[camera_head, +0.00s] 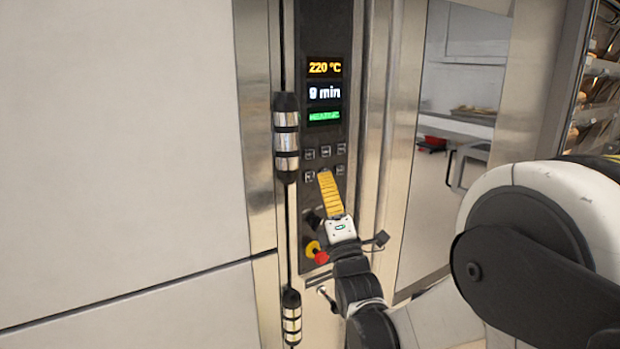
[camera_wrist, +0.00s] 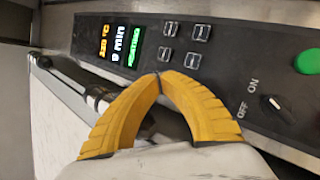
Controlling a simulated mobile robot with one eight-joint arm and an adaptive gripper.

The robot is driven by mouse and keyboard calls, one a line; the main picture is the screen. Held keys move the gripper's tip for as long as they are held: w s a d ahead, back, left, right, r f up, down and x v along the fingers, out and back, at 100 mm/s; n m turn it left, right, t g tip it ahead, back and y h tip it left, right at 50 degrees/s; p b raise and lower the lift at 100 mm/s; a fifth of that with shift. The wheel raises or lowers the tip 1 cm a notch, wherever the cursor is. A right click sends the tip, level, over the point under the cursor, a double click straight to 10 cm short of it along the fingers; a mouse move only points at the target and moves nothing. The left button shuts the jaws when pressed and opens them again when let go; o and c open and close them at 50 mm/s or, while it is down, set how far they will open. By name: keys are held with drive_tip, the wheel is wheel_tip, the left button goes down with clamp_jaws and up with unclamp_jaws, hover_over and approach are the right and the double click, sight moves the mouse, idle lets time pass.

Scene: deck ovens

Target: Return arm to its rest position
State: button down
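My gripper (camera_head: 323,172) has yellow ribbed fingers and is in front of the oven's dark control panel (camera_head: 313,155), by the lower row of small square buttons. In the wrist view my gripper (camera_wrist: 158,76) has its two fingertips together with nothing between them. Whether the tips touch the panel is unclear. My arm reaches in from the lower right of the head view. The panel's display (camera_head: 324,92) reads 220 °C and 9 min, with a green line below.
A vertical door handle (camera_head: 286,138) stands left of the panel. A red button (camera_head: 321,258) is below my gripper. The wrist view shows an ON/OFF knob (camera_wrist: 277,106) and a green button (camera_wrist: 308,62). A rack with bread (camera_head: 597,95) is at the upper right.

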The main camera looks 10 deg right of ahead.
drive_tip(key=shift+s+d, duration=0.3)
drive_tip(key=shift+s, duration=0.55)
drive_tip(key=s+f+m+g, duration=0.9)
drive_tip(key=s+f+m, duration=0.1)
drive_tip(key=s, duration=0.4)
drive_tip(key=s+f+m+g, duration=0.8)
drive_tip(key=s+f+m, duration=0.3)
drive_tip(key=s, duration=0.3)
drive_tip(key=shift+a+f+g, duration=0.4)
